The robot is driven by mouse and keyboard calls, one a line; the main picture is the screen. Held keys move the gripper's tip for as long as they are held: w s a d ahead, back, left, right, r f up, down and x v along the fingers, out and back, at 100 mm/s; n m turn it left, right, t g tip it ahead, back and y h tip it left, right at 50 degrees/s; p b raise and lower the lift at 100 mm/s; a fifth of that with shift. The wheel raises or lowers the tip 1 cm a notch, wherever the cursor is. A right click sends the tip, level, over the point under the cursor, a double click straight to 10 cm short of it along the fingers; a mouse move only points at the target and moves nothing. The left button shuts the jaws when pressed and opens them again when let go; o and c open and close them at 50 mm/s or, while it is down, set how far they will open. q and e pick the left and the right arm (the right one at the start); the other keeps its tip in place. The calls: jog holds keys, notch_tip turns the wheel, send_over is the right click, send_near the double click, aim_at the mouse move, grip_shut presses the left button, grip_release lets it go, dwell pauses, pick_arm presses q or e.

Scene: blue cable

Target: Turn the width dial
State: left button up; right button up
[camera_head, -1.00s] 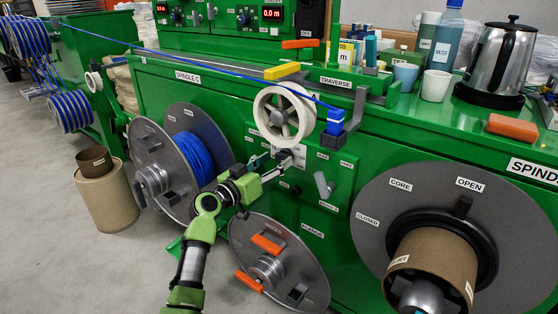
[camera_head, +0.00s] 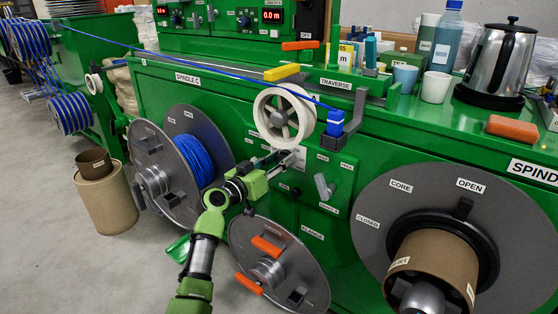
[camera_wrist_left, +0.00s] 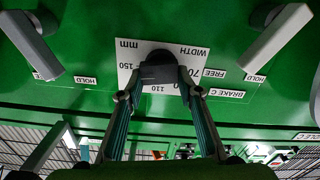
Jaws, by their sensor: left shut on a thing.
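The width dial (camera_wrist_left: 158,68) is a dark knob on a white scale plate (camera_wrist_left: 135,53) marked WIDTH and mm on the green machine front. In the left wrist view the plate appears upside down, and the numbers 150, 110 and 70 show around the knob. My left gripper (camera_wrist_left: 158,82) is shut on the dial, with a finger on each side of it. In the head view the left gripper (camera_head: 284,160) is at the panel below the white pulley, and the dial is mostly hidden there. My right gripper is in neither view.
Grey levers (camera_wrist_left: 38,42) and (camera_wrist_left: 280,38) flank the dial, by HOLD, FREE and BRAKE C labels. The white pulley (camera_head: 284,117) is just above the gripper. A reel with orange handles (camera_head: 279,264) is below, and the blue cable reel (camera_head: 196,158) is left.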

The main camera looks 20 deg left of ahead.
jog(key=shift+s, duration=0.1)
pick_arm(q)
jog(key=shift+n, duration=0.9)
jog(key=shift+w+a+n+p, duration=0.1)
jog(key=shift+n+p, duration=0.2)
jog(key=shift+n, duration=0.65)
jog(key=shift+s+a+n+p, duration=0.1)
jog(key=shift+n+p, duration=0.15)
jog(key=shift+n, duration=0.75)
jog(key=shift+w+a+n+p, duration=0.1)
jog(key=shift+n+p, duration=0.2)
jog(key=shift+n, duration=0.65)
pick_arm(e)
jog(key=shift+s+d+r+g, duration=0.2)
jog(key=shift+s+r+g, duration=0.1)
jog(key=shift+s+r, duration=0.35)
pick_arm(q)
jog(key=shift+f, duration=0.1)
jog(key=o, duration=1.1)
